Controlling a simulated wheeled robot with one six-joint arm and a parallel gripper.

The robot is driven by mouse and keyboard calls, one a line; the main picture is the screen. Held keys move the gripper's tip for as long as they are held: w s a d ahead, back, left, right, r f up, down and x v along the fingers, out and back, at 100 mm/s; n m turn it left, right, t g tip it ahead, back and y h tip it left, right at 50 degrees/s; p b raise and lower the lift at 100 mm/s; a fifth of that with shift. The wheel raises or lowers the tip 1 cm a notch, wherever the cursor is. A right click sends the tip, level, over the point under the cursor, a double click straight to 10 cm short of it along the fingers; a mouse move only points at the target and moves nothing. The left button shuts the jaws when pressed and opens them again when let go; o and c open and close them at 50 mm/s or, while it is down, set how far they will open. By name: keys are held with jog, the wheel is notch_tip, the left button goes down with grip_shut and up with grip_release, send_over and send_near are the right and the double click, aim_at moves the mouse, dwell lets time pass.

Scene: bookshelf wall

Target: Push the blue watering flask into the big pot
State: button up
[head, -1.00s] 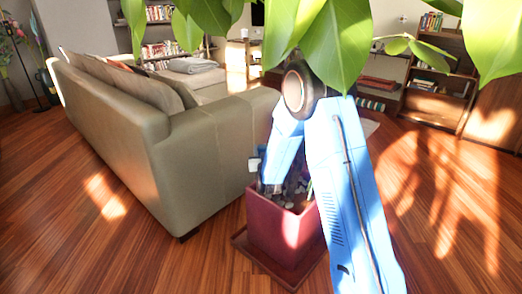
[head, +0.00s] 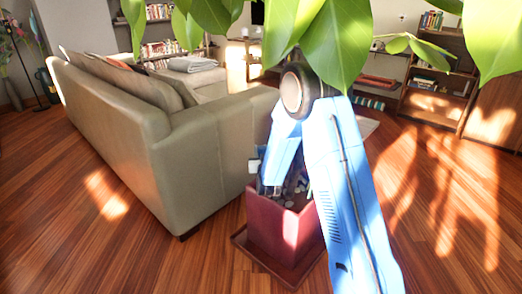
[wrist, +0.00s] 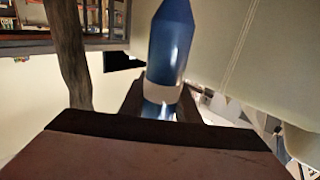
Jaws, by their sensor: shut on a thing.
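The blue flask (wrist: 172,50) stands out in the wrist view, with a pale band low on its body. My gripper (wrist: 160,105) is shut on it, with dark fingers on both sides of its lower part. The flask's lower end is hidden. In the head view my gripper (head: 270,188) points down at the opening of the big dark-red pot (head: 275,229), over its left part. Only a small blue patch shows there beside my arm, so I cannot tell how deep the flask is. A brown-red surface with a dark edge fills the bottom of the wrist view.
A grey-beige sofa (head: 215,150) stands close to the pot's left side. Large green leaves (head: 335,45) hang over my arm. Light pebbles (head: 300,188) show inside the pot. Open wooden floor (head: 440,220) lies to the right, with a bookshelf (head: 437,85) behind.

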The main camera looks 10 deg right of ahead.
notch_tip(320, 180, down, 10)
dwell(3.7)
jog(key=o, duration=1.6)
jog(key=shift+c, duration=0.2)
jog(key=s+r, duration=0.2)
jog(key=s, duration=0.5)
jog(key=shift+a, duration=0.4)
jog(key=shift+s, duration=0.1)
